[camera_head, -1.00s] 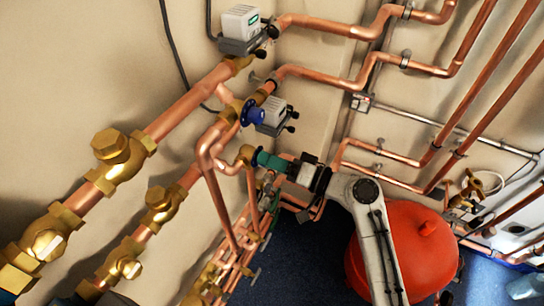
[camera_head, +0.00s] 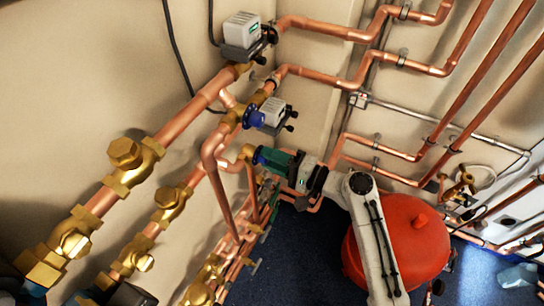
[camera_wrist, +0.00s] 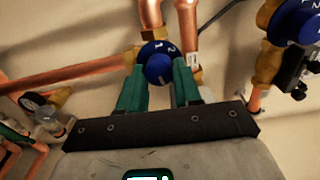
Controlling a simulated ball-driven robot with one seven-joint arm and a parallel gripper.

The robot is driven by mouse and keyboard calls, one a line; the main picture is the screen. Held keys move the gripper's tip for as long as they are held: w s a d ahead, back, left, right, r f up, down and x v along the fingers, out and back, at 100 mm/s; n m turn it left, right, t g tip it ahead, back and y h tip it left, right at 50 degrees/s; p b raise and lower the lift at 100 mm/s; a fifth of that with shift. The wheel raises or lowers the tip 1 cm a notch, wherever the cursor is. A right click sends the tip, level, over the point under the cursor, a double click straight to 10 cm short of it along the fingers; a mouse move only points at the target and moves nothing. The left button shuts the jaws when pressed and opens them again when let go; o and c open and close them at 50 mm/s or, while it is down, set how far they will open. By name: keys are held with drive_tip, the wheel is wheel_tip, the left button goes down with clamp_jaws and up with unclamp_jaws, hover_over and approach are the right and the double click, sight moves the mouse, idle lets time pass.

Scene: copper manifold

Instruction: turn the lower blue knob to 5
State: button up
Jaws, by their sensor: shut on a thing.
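The lower blue knob (camera_wrist: 158,65) sits on a brass valve between my gripper's two green fingers in the wrist view. Its face shows the digits 1 and 2 near the top and a pale mark near its lower edge. My gripper (camera_wrist: 160,85) is shut on it, one finger at each side. In the head view a sliver of the lower knob (camera_head: 257,155) shows past the green fingers of my gripper (camera_head: 273,158). The fingers hide most of it there.
An upper blue knob (camera_head: 253,118) stands close above, and also at the top right of the wrist view (camera_wrist: 291,20). Copper pipes (camera_head: 215,165) run close to the left. A red tank (camera_head: 405,250) stands beside my arm. A small gauge (camera_wrist: 34,101) shows at left.

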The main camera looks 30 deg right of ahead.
drive_tip(key=shift+f, duration=0.1)
idle(0.3)
drive_tip(key=o, duration=1)
drive_tip(key=shift+o, duration=0.2)
drive_tip(key=b+v, duration=0.2)
drive_tip(key=v, duration=0.8)
drive_tip(key=shift+s+d, duration=0.25)
drive_tip(key=shift+s, duration=0.05)
drive_tip(key=s+a+f+n+g+h, duration=0.35)
drive_tip(key=s+f+n+g, duration=0.35)
drive_tip(key=f, duration=0.4)
drive_tip(key=s+d+n+g+h, duration=0.1)
drive_tip(key=s+d+g+h, duration=0.1)
drive_tip(key=s, duration=0.5)
drive_tip(key=s+d+f+n+g+h, duration=0.1)
drive_tip(key=s+d+n+g+h, duration=0.1)
drive_tip(key=s+g+h, duration=0.2)
drive_tip(key=s+h, duration=0.1)
drive_tip(key=s, duration=0.2)
drive_tip(key=shift+d+f+n+g, duration=0.3)
drive_tip(key=shift+d+f, duration=0.05)
